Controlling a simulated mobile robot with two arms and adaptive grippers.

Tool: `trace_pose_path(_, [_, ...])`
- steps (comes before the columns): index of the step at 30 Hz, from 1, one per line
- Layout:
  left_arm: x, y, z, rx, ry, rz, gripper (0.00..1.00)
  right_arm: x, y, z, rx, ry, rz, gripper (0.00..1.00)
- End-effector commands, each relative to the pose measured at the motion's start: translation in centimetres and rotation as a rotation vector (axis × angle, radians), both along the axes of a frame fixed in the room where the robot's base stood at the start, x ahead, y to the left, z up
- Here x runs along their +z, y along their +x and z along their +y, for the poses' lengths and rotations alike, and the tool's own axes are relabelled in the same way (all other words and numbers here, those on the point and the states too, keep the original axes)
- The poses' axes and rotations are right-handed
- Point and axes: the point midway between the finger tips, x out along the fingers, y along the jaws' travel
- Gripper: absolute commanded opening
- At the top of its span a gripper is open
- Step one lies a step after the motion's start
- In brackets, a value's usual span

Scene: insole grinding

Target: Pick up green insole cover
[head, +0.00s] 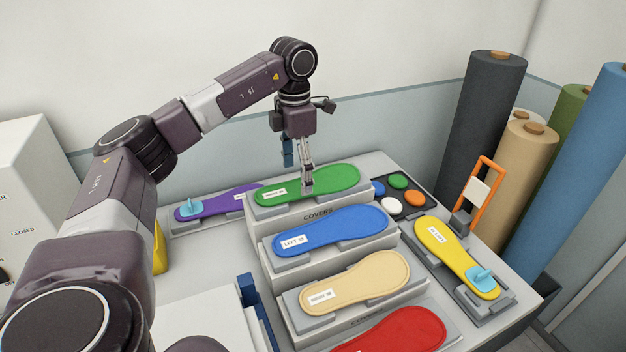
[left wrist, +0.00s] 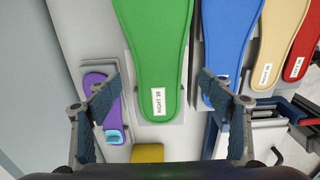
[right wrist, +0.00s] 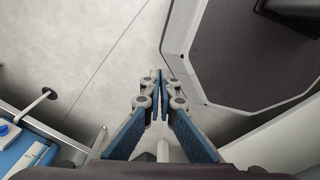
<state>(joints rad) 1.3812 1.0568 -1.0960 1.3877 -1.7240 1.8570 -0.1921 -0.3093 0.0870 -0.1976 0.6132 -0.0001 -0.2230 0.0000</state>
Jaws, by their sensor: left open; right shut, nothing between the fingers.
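The green insole cover (head: 335,180) lies on the top step of the grey covers rack (head: 320,215), with a white label on its left part. My left gripper (head: 307,187) is over the middle of it, pointing down. In the left wrist view the green cover (left wrist: 154,50) runs between the two spread fingers of my left gripper (left wrist: 160,110), which is open and empty. I cannot tell whether the fingertips touch the cover. My right gripper (right wrist: 162,80) is shut and empty in the right wrist view, over the floor, away from the covers.
Blue (head: 330,232), beige (head: 355,283) and red (head: 395,335) covers lie on the lower steps. A purple insole (head: 220,203) lies at the left and a yellow one (head: 445,250) at the right. A tray of colored discs (head: 398,181) stands right of the green cover. Tall rolls (head: 480,120) stand behind.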

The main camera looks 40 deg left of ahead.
Motion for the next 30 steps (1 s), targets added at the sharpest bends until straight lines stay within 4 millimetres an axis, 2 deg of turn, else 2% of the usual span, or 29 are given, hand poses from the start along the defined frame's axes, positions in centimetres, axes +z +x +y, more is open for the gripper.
trace_pose_path(1, [-0.5, -0.2, 0.1, 0.001, 0.0, 0.004, 0.74, 0.7, 0.2, 0.0, 0.0, 0.0, -0.003, 0.0])
trace_pose_path(7, [-2.3, -0.1, 0.0, 0.001, 0.0, -0.001, 0.74, 1.0, 1.4, 0.2, 0.0, 0.004, -0.022, 0.0])
trace_pose_path(18, [-2.5, 0.0, 0.0, 0.001, 0.0, -0.001, 0.74, 0.9, 1.6, 1.3, -0.002, 0.016, -0.025, 0.0])
trace_pose_path(30, [-2.9, 0.0, 0.0, 0.0, 0.0, -0.001, 0.74, 0.9, 1.2, 1.2, 0.0, 0.014, -0.017, 0.0])
